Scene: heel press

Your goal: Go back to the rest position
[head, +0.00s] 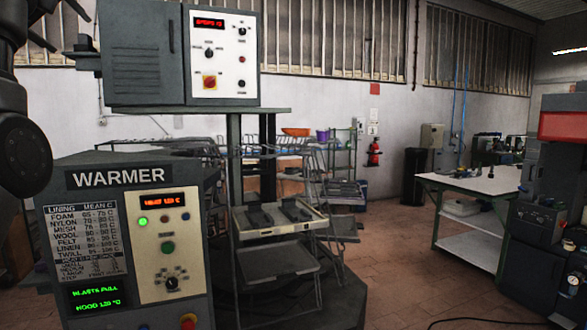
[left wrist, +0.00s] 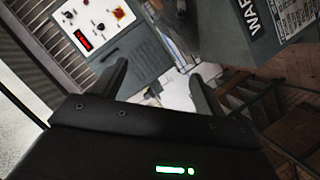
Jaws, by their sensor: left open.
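My left arm comes in at the left edge of the head view. My left gripper (head: 58,28) is in the upper left corner there, partly cut off by the frame. In the left wrist view its two fingers (left wrist: 158,76) stand apart with nothing between them. The grey WARMER cabinet (head: 135,240) stands close at the lower left, below the gripper. It also shows at the upper right of the left wrist view (left wrist: 240,45). My right gripper is in neither view.
A grey control box (head: 140,55) stands on a raised shelf behind the warmer. A rack with a tray (head: 262,232) of dark pieces is right of the warmer. A white-topped table (head: 470,186) and a dark machine with a red panel (head: 560,126) stand at right. Floor between is open.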

